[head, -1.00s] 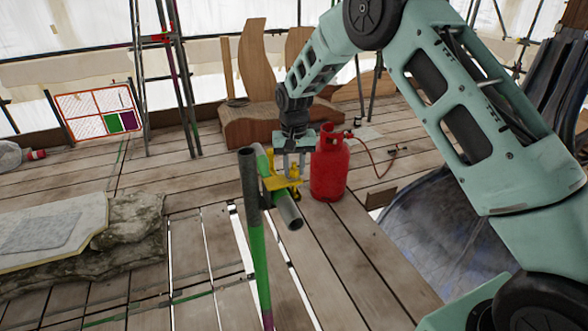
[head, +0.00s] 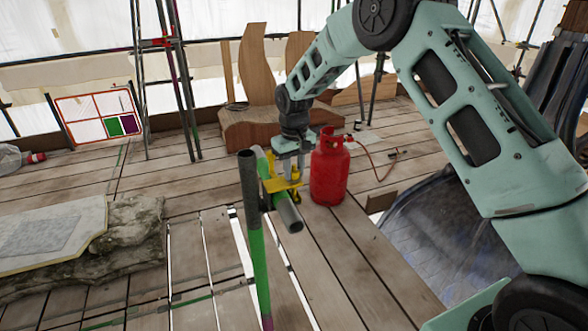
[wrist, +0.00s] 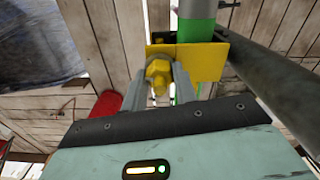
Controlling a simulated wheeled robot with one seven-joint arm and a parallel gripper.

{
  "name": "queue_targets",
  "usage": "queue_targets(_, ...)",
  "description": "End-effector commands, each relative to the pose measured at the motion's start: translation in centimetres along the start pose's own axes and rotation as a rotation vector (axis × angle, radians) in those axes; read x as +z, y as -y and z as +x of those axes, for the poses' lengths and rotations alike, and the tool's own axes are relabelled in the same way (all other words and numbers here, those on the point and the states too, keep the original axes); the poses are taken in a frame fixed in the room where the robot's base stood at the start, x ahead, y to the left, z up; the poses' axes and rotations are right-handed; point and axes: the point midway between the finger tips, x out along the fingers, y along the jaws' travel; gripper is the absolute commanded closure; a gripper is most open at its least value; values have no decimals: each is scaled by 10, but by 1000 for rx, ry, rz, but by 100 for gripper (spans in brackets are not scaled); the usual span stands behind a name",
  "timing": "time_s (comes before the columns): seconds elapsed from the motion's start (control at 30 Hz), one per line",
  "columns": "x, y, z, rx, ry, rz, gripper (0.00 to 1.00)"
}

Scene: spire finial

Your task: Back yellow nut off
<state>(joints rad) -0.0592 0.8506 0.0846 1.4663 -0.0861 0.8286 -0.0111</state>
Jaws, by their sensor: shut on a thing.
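The yellow nut (wrist: 158,76) sits between my gripper's two fingers in the wrist view, in front of a yellow clamp plate (wrist: 200,62). My gripper (wrist: 160,88) is shut on the nut. In the head view my gripper (head: 291,170) points down at the yellow clamp (head: 280,184). The clamp joins an upright green and grey pole (head: 258,240) and a short grey tube (head: 289,217). The nut itself is mostly hidden behind the fingers in the head view.
A red gas cylinder (head: 329,172) stands close to the right of my gripper, with a hose on the planks. A stone block (head: 135,225) with a pale slab lies at the left. Gaps show between floor planks (head: 350,270) below the clamp.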

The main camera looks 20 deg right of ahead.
Motion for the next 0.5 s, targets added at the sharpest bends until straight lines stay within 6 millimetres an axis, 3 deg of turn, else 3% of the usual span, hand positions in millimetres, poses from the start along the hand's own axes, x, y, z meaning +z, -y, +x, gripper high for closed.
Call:
queue_targets(0.23,0,0,0,-1,1,1,94)
queue_targets(0.27,0,0,0,-1,1,1,66)
queue_targets(0.3,0,0,0,-1,1,1,55)
queue_targets(0.33,0,0,0,0,1,1,50)
queue_targets(0.5,0,0,0,0,0,1,50)
